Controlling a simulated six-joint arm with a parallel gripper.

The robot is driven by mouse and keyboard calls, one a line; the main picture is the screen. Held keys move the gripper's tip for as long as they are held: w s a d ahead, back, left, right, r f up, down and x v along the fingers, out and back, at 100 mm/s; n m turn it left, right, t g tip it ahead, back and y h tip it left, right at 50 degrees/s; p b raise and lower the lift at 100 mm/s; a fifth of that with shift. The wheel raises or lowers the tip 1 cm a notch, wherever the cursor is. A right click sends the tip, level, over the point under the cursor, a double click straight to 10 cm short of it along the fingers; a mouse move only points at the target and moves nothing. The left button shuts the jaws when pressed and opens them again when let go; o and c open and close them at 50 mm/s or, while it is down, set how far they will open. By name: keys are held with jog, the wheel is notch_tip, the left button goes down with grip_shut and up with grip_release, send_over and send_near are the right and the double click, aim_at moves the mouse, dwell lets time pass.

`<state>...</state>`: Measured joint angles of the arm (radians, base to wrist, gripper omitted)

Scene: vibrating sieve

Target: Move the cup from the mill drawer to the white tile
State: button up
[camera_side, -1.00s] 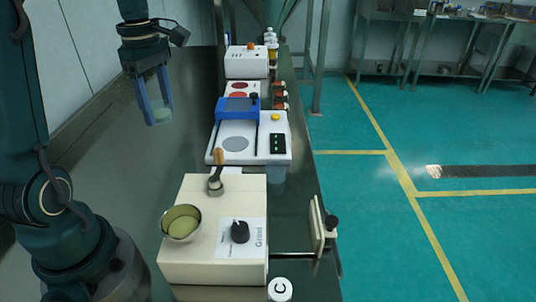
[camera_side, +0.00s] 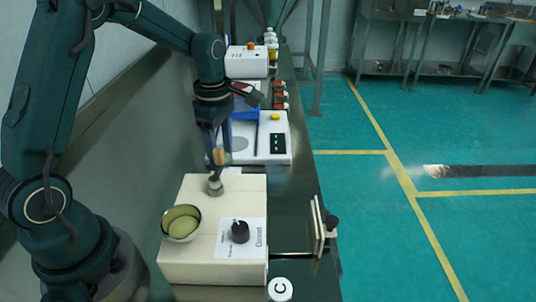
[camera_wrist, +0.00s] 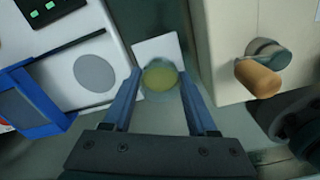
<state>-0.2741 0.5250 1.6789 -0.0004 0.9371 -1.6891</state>
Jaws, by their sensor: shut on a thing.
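My gripper (camera_wrist: 160,80) is shut on a small clear cup (camera_wrist: 160,76) with yellowish powder in it. In the wrist view the cup sits between the blue fingertips, and its outline overlaps the lower part of the white tile (camera_wrist: 157,46). I cannot tell whether the cup touches the tile. In the side view my gripper points down behind the tamper on the beige mill (camera_side: 190,268), and the cup is not clearly visible there. The tile shows only as a thin strip (camera_side: 233,170) behind the mill.
The mill carries a metal bowl (camera_side: 181,223), a black knob (camera_side: 240,232) and a wooden-handled tamper (camera_side: 216,187). Behind the tile stands a white device with a grey disc (camera_wrist: 95,74) and a blue frame. A white container marked C (camera_side: 281,289) stands at the front.

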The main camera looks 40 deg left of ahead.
jog(key=shift+f, duration=2.05)
jog(key=o, duration=1.1)
jog(key=shift+f, duration=0.1)
jog(key=shift+c, duration=0.2)
notch_tip(320, 180, up, 12)
jog(key=s+d+r+m+t, duration=0.1)
jog(key=s+d+m+t, duration=0.1)
jog(key=s+d+m, duration=0.2)
jog(key=s+d+r+m+t, duration=0.2)
jog(key=s+m, duration=0.8)
jog(key=m, duration=0.8)
jog(key=shift+s+d+t, duration=0.25)
jog(key=shift+d+t, duration=0.55)
jog(key=shift+d, duration=0.4)
